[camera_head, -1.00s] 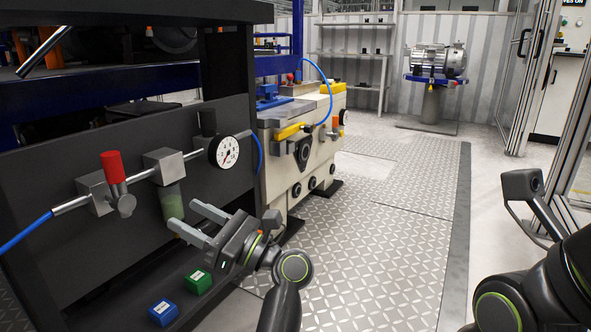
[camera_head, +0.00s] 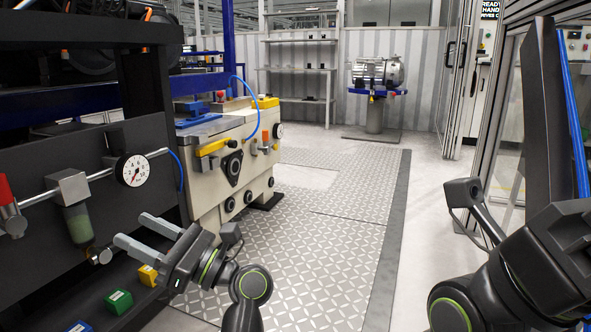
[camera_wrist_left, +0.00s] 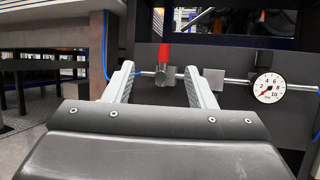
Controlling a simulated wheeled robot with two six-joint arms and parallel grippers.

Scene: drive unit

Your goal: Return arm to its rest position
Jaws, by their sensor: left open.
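My left gripper (camera_head: 133,229) is open and empty, its two grey fingers pointing left toward the dark machine panel. In the left wrist view its fingers (camera_wrist_left: 158,72) are spread with nothing between them. The red-handled valve (camera_wrist_left: 164,66) appears beyond the gap. My right arm (camera_head: 520,270) reaches in at the lower right; its fingers do not show.
A pressure gauge (camera_head: 133,171) and filter bowl (camera_head: 77,222) sit on the pipe just beyond the left gripper. Yellow (camera_head: 148,276), green (camera_head: 118,301) and blue (camera_head: 80,327) blocks lie below. A beige machine (camera_head: 232,160) stands ahead. The tread-plate floor (camera_head: 325,220) is clear.

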